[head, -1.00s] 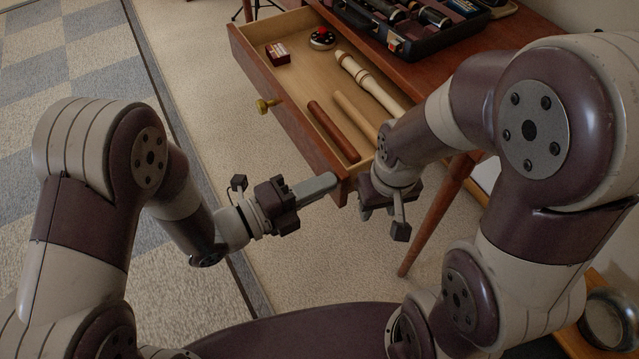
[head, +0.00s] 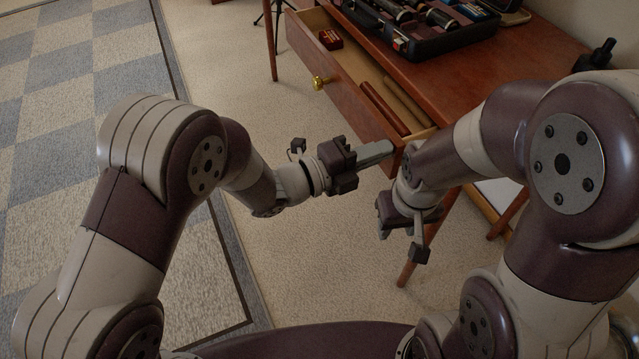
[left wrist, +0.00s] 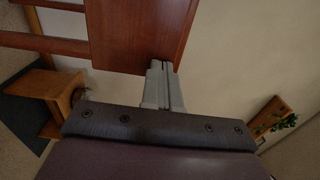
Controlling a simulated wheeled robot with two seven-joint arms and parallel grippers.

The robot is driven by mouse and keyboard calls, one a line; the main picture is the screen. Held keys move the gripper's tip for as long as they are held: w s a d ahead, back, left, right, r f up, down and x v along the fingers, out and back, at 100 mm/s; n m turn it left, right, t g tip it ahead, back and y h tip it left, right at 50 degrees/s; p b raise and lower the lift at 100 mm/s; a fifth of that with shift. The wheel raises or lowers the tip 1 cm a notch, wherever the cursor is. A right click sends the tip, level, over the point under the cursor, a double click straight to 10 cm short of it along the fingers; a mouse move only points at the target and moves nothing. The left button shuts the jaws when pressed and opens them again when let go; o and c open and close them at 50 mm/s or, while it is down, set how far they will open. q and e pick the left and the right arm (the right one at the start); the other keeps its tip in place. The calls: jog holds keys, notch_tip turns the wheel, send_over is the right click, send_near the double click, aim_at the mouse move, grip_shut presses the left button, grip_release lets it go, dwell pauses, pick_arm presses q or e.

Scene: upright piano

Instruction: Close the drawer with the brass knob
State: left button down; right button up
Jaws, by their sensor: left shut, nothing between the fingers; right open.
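The wooden drawer (head: 346,101) with the brass knob (head: 320,82) is partly open at the front of the desk. My left gripper (head: 388,149) is shut and empty, its fingertips at the near end of the drawer front, well to the right of the knob. In the left wrist view its fingers (left wrist: 161,70) meet the edge of a reddish-brown wooden panel (left wrist: 138,30); they look to be touching it. My right gripper (head: 405,232) is open and empty, below and right of the drawer's near corner, beside a desk leg. My right forearm hides part of the desk's near end.
The drawer holds a small red box (head: 331,40) and dark and light sticks (head: 388,108). An open black case (head: 425,35) lies on the desk top (head: 500,65). Carpet (head: 255,120) lies clear to the left; a desk leg (head: 428,238) stands near my right gripper.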

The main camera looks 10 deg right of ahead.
aim_at(428, 130)
pick_arm(q)
jog(key=b+x, duration=0.2)
jog(key=x, duration=0.8)
jog(key=shift+w+d+f, duration=0.1)
jog(key=shift+d+f, duration=0.05)
jog(key=shift+d, duration=0.25)
jog(key=shift+r, duration=0.2)
jog(key=shift+r, duration=0.15)
jog(key=shift+w, duration=0.1)
